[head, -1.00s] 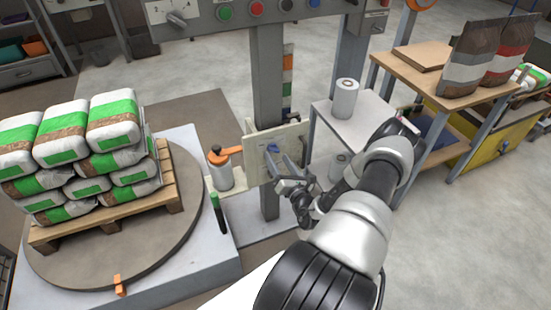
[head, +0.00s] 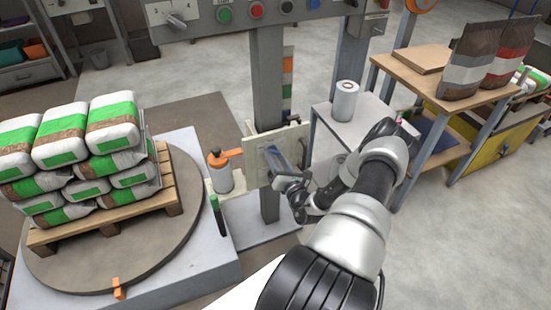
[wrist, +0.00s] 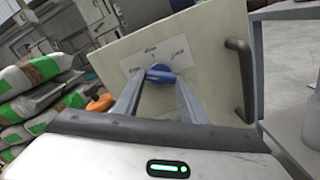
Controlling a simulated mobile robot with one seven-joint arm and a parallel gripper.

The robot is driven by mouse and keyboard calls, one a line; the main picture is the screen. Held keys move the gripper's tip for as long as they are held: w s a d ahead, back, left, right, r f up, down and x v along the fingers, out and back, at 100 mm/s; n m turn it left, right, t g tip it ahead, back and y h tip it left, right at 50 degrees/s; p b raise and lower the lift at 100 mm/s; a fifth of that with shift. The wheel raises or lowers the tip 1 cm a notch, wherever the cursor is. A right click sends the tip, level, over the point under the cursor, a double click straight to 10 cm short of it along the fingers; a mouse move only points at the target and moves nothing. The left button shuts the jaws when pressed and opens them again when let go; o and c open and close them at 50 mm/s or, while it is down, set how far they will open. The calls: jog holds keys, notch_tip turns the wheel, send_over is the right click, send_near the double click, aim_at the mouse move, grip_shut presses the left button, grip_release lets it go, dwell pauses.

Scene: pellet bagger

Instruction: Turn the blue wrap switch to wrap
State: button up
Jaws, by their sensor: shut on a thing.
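The blue wrap switch (wrist: 161,72) sits on a pale panel (wrist: 210,50) with a small white label behind it. The label has marks at left, top and right, too small to read surely. My gripper (wrist: 158,82) is shut on the switch, one finger on each side of it. In the head view my gripper (head: 283,168) reaches the panel (head: 291,139) from the right, and the blue switch (head: 272,156) is partly hidden by the fingers. I cannot tell exactly which mark the switch points to.
A dark handle (wrist: 239,80) stands out from the panel's right side. Left of the panel are an orange-topped canister (head: 219,172) and a turntable (head: 75,268) bearing a pallet of bags. A grey table (head: 372,120) with a white roll stands close to my arm at right.

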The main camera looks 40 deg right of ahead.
jog(key=shift+m, duration=0.3)
jog(key=m+p, duration=0.1)
jog(key=m, duration=0.4)
jog(key=m+p, duration=0.1)
jog(key=m, duration=0.5)
jog(key=shift+a+r, duration=0.2)
dwell(0.4)
jog(key=o, duration=1.1)
jog(key=shift+c, duration=0.2)
jog(key=p+v, duration=0.3)
jog(key=v, duration=1.4)
jog(key=shift+s, duration=0.25)
